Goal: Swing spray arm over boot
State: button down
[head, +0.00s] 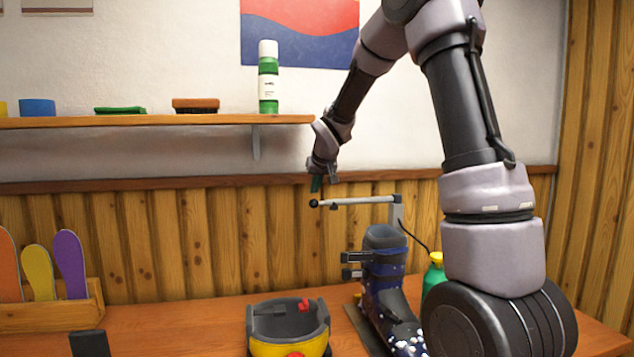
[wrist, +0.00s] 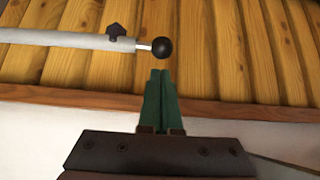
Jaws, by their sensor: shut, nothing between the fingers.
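The spray arm (head: 357,201) is a light grey horizontal bar fixed to an upright post at its right end. A black ball knob is on its left end. The bar also shows in the wrist view (wrist: 70,40), with the knob at its tip. The boot (head: 384,275), dark blue with white speckles, stands on the bench below and right of the bar. My gripper (head: 316,184) has green fingers and is just above the knob end. In the wrist view the fingertips (wrist: 159,75) are together and empty, close to the knob but seemingly apart from it.
A yellow and grey container (head: 288,339) sits on the bench left of the boot. A green bottle (head: 434,274) stands right of the boot. A wooden rack (head: 52,316) holds coloured boards at left. A shelf (head: 150,121) with brushes and a spray can is above.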

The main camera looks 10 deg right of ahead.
jog(key=shift+x, duration=2.35)
jog(key=shift+s, duration=0.15)
